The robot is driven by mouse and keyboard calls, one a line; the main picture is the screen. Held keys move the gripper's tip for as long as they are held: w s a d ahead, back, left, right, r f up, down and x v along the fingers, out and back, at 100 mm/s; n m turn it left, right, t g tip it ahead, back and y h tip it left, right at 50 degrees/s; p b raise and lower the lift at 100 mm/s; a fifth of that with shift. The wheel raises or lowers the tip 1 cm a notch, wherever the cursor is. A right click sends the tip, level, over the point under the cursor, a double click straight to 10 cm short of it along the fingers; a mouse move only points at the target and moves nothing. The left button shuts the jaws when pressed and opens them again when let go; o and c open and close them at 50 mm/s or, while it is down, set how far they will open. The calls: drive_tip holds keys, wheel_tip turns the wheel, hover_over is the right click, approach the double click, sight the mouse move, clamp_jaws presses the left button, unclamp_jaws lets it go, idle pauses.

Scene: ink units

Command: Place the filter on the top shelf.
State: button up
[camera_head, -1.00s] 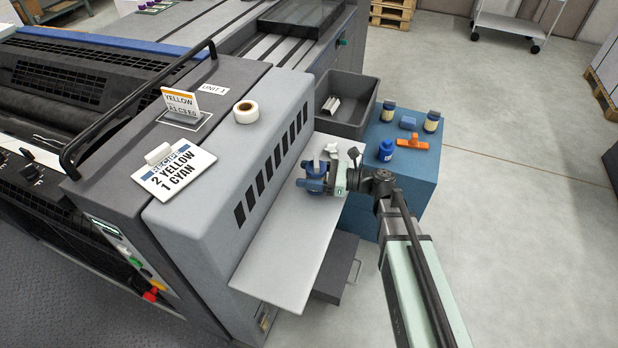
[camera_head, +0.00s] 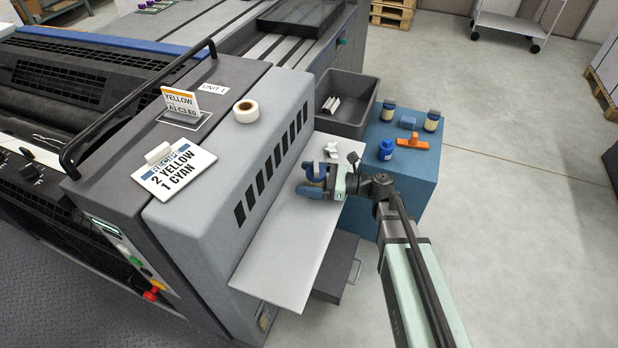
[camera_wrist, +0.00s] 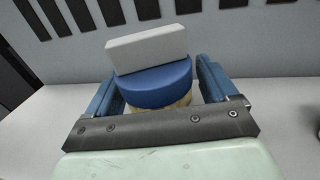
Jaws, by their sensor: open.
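My gripper (camera_head: 312,180) is open, low over the light grey side shelf (camera_head: 280,245) of the press. In the wrist view its blue fingers (camera_wrist: 158,85) stand on either side of a round blue-topped piece (camera_wrist: 155,82) with a pale grey block-shaped handle (camera_wrist: 146,48) and a beige underside. This piece may be the filter; I cannot tell for sure. The fingers hide much of it in the head view. Whether it touches the shelf or either finger is unclear. No other shelf level is clearly visible.
A small white knob-like part (camera_head: 333,151) lies just beyond my gripper. A dark grey bin (camera_head: 366,92) holds white pieces. A blue cabinet (camera_head: 415,185) carries jars, a blue bottle (camera_head: 386,150) and an orange tool (camera_head: 412,142). The vented press wall borders the shelf. The near shelf is clear.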

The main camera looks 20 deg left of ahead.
drive_tip(key=shift+r, duration=0.15)
drive_tip(key=shift+w+d, duration=0.1)
drive_tip(key=shift+d, duration=0.2)
drive_tip(key=w+d, duration=0.2)
drive_tip(key=d, duration=0.9)
drive_tip(key=shift+w+d, duration=0.1)
